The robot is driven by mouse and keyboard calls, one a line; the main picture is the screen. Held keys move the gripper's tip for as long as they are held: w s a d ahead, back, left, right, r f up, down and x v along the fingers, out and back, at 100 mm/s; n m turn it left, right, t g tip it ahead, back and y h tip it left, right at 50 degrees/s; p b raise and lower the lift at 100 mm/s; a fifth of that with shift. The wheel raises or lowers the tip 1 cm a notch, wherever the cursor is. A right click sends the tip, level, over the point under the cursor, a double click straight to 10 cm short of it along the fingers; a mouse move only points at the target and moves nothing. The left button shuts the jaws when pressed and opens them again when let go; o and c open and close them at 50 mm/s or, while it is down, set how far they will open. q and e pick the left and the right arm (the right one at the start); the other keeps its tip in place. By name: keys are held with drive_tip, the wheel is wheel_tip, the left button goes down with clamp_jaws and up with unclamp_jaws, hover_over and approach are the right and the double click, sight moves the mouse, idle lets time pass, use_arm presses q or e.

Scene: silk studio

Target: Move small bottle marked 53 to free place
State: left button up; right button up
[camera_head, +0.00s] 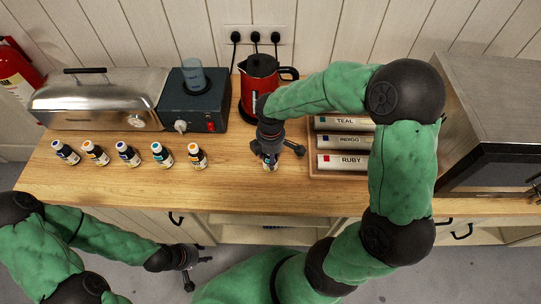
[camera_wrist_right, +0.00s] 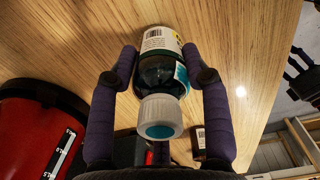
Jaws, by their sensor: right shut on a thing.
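A small dark bottle (camera_wrist_right: 158,72) with a white cap, a teal spot on the cap and a white label is between the fingers of my right gripper (camera_wrist_right: 160,78), which is shut on it. No 53 can be read on it. In the head view my right gripper (camera_head: 271,158) is over the wooden counter just left of the rack, and only a bit of the bottle (camera_head: 270,165) shows under it. Whether it touches the counter is unclear. My left gripper (camera_head: 198,268) is open and empty, in front of the counter's front edge.
A red kettle (camera_head: 259,82) is behind my right gripper. A rack (camera_head: 316,172) with TEAL, INDIGO and RUBY boxes is to its right. Bare counter lies between the row and the gripper.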

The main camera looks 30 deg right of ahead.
drive_tip(key=o, duration=1.2)
drive_tip(key=shift+o, duration=0.2)
drive_tip(key=shift+r, duration=0.6)
wheel_tip(320, 180, up, 11)
drive_tip(key=p, duration=0.3)
